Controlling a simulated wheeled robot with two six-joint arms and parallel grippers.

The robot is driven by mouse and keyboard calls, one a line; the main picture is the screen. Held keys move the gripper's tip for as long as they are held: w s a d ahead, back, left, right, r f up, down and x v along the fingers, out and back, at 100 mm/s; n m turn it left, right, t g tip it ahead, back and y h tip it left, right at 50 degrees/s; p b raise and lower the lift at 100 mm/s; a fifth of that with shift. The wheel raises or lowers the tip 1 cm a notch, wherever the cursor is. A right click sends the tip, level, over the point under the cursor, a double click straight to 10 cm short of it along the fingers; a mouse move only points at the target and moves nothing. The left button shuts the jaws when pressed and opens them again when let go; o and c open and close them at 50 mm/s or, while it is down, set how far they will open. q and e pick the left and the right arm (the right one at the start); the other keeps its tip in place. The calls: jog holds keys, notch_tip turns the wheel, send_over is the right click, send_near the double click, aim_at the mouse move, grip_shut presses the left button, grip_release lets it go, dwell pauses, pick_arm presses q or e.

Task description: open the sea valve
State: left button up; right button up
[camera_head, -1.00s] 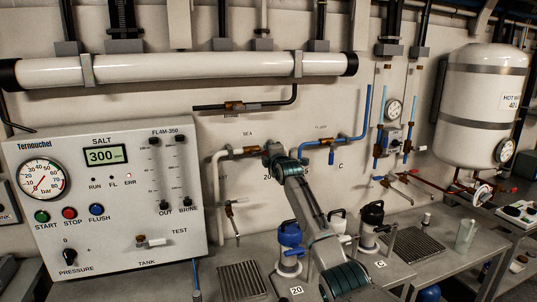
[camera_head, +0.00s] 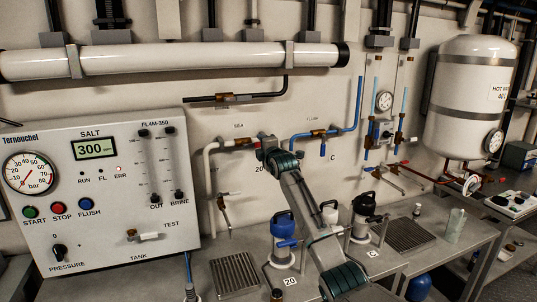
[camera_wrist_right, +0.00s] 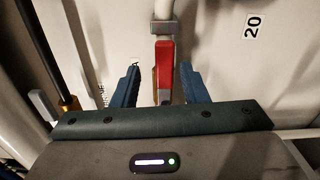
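The sea valve (camera_head: 240,142) sits on the pale pipe under the "SEA" label, left of the blue flush pipe. In the right wrist view its red handle (camera_wrist_right: 165,68) lies along the pipe line, between my blue fingers. My right gripper (camera_head: 266,147) is at the right end of the valve in the head view and hides part of it. In the wrist view the right gripper (camera_wrist_right: 160,85) is open, with visible gaps beside the handle on both sides. I cannot tell how deep the handle sits between the fingers. My left gripper is not in view.
The flush valve (camera_head: 318,133) on the blue pipe (camera_head: 358,105) is close on the right. The control panel (camera_head: 110,200) stands on the left. Blue-capped (camera_head: 283,227) and black-capped (camera_head: 364,207) containers stand on the bench below.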

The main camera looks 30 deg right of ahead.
jog(key=b+v, duration=0.2)
jog(key=v, duration=0.6)
jog(key=shift+s, duration=0.15)
jog(key=shift+r, duration=0.1)
